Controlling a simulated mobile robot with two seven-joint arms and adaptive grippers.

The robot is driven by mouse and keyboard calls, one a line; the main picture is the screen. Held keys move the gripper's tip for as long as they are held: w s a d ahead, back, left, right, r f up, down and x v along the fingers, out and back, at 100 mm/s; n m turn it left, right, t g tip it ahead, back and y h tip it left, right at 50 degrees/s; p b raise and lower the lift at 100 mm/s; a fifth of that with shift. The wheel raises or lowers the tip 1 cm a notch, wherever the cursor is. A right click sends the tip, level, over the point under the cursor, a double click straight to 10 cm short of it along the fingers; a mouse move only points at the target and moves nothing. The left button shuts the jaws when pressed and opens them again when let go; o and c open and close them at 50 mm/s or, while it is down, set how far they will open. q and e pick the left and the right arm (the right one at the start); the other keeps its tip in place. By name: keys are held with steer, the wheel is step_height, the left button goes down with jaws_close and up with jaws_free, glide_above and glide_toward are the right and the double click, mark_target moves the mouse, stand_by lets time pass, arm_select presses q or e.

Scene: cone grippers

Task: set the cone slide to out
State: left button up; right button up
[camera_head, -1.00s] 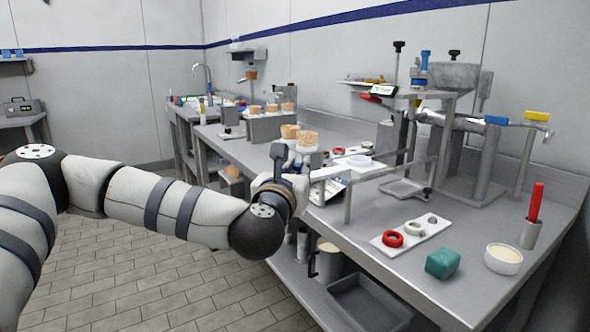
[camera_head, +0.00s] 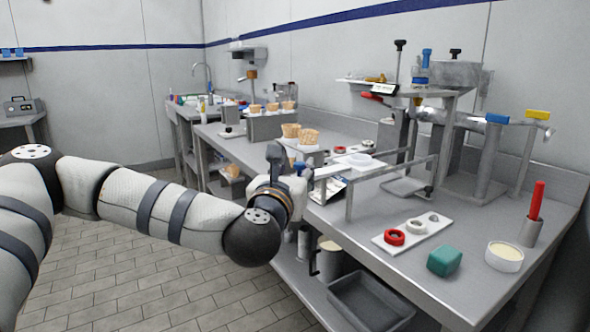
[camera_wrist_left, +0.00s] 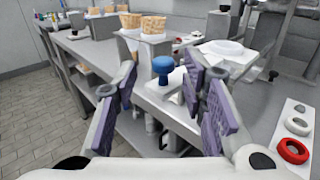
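The cone slide appears to be the pale flat piece under two wafer cones (camera_head: 300,134); in the left wrist view it carries a blue knob (camera_wrist_left: 163,66) at its near end. The cones (camera_wrist_left: 143,24) stand behind the knob there. My left gripper (camera_head: 298,178) is at the table's near edge, beside the slide. In the left wrist view its purple-padded fingers (camera_wrist_left: 165,82) are spread, with the knob showing between them and nothing clamped. I cannot tell how far the knob is from the pads. In the head view, the gripper hides much of the slide's near end. My right gripper is not in view.
A white tray with rings (camera_head: 412,233), a green block (camera_head: 444,261) and a cream-filled bowl (camera_head: 504,257) sit at the front right. Open floor lies left of the table.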

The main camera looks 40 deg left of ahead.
arm_select(q)
steer(key=v, duration=0.6)
